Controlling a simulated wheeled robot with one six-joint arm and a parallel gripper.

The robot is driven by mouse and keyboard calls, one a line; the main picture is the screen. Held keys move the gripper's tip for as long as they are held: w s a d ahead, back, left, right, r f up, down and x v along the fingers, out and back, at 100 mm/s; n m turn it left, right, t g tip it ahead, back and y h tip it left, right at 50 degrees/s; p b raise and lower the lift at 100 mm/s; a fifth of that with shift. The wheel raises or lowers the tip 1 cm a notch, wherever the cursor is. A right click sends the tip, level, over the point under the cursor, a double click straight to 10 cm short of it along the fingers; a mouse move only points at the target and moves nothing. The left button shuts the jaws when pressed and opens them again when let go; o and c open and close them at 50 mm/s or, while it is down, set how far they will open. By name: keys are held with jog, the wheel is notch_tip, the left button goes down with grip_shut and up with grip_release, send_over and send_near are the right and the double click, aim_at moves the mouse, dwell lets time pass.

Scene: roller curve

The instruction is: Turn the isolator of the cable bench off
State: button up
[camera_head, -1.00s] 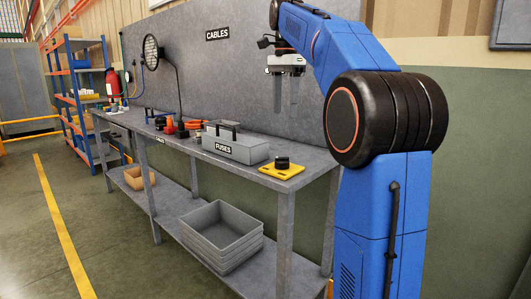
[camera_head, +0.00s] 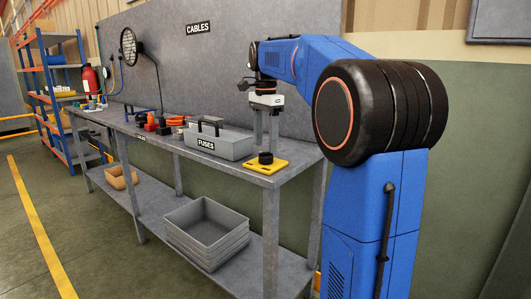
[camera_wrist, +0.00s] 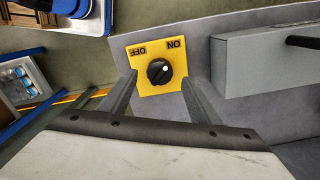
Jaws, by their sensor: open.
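The isolator is a yellow plate (camera_head: 268,168) with a round black knob (camera_head: 265,158) on the near right end of the cable bench (camera_head: 205,161). In the wrist view the plate (camera_wrist: 147,85) shows ON and OFF upside down. A white dot on the knob (camera_wrist: 159,73) faces the ON word. My gripper (camera_head: 266,146) points down over the isolator, open and empty. In the wrist view its two fingers stand apart on either side of the knob, near the plate's lower corners. I cannot tell the exact height of the tips above the plate.
A grey FUSES box (camera_head: 220,146) with a black handle stands left of the isolator. Orange and black items (camera_head: 172,122) and a lamp (camera_head: 129,48) are farther along the bench. The CABLES panel (camera_head: 215,75) rises behind. Grey trays (camera_head: 205,230) sit on the lower shelf.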

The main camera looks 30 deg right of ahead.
aim_at(266, 157)
jog(key=shift+f, duration=2.1)
jog(key=c, duration=1.1)
